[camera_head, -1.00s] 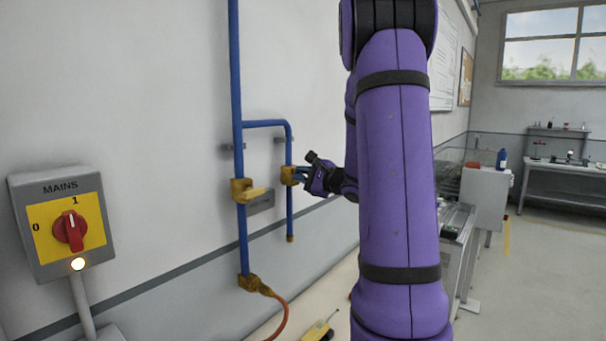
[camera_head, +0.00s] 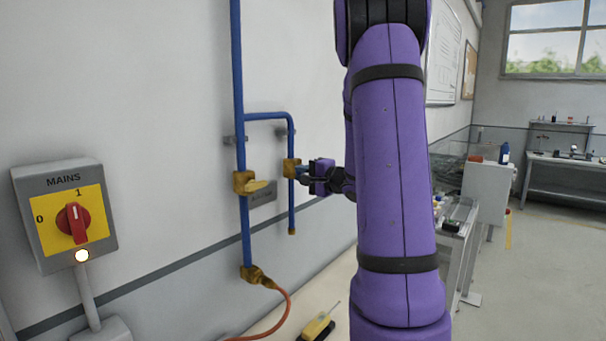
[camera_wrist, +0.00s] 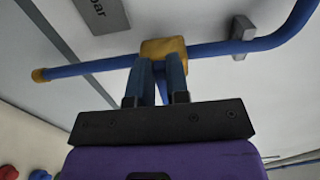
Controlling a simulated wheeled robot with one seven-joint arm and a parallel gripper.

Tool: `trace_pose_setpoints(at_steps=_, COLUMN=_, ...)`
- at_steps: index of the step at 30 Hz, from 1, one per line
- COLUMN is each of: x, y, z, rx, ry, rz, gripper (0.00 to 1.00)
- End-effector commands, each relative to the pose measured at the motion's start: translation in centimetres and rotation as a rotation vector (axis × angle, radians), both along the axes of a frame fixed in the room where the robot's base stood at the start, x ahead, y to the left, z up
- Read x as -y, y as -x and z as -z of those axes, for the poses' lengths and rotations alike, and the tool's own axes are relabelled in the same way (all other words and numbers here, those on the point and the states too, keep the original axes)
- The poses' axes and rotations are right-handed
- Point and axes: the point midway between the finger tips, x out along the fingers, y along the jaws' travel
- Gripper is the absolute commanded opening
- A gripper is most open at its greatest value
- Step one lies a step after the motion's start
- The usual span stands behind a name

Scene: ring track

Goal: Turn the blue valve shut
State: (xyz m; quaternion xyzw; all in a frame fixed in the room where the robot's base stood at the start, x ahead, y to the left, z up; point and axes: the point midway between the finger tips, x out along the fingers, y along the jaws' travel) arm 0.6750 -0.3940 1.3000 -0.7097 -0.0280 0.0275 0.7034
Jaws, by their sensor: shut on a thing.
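The blue valve is a brass body (camera_head: 291,168) on the short blue side pipe, right of the main blue pipe. In the wrist view its brass body (camera_wrist: 163,48) is at top centre. My gripper (camera_head: 303,172) is at the valve from the right and is shut on its blue handle. In the wrist view my two fingers (camera_wrist: 160,78) reach up to the brass body with the blue handle (camera_wrist: 161,92) between them. The fingers hide most of the handle, so its exact angle is hard to tell.
A second valve with a yellow lever (camera_head: 258,187) sits close by on the main blue pipe (camera_head: 238,90). A MAINS switch box (camera_head: 60,215) is on the wall at left. An orange hose (camera_head: 285,310) hangs below.

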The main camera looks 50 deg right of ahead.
Motion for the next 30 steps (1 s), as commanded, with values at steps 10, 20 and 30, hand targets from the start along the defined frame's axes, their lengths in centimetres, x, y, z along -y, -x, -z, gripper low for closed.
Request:
trace_pose_setpoints(at_steps=10, x=0.0, y=0.1, z=0.2, rx=-0.004, ry=0.005, rz=0.000, gripper=0.00)
trace_pose_setpoints(at_steps=20, x=0.0, y=0.0, z=0.1, rx=-0.002, ry=0.006, rz=0.000, gripper=0.41)
trace_pose_setpoints(at_steps=30, x=0.2, y=1.7, z=0.0, rx=0.000, ry=0.006, rz=0.003, gripper=0.41)
